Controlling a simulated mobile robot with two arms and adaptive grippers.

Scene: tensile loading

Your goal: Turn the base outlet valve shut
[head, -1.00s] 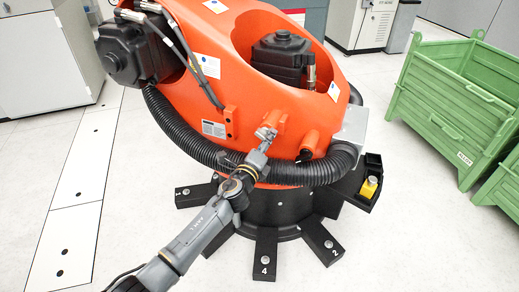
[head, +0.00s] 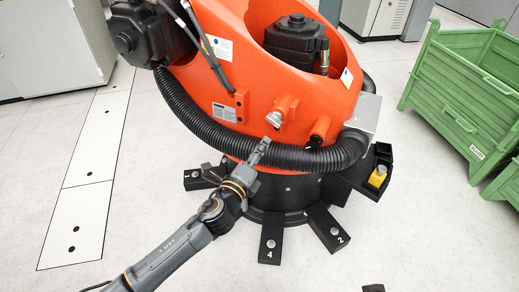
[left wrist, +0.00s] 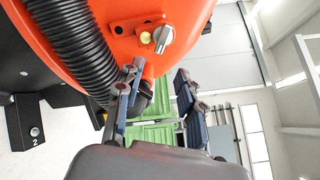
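The valve is a grey knob (head: 274,119) on the front of the orange robot base (head: 225,95). In the left wrist view the knob (left wrist: 163,38) points up and to the right, tilted from the vertical. My left gripper (head: 263,145) is just below and left of the knob in the head view, in front of the black corrugated hose. In the left wrist view its two fingers (left wrist: 157,82) are apart with nothing between them, and the knob appears above the gap, not touched.
The black hose (head: 190,112) curves around the base below the valve. An orange stub (head: 319,129) and a grey box (head: 363,113) are to its right. Black numbered feet (head: 270,240) spread on the floor. A green crate (head: 460,95) stands at right.

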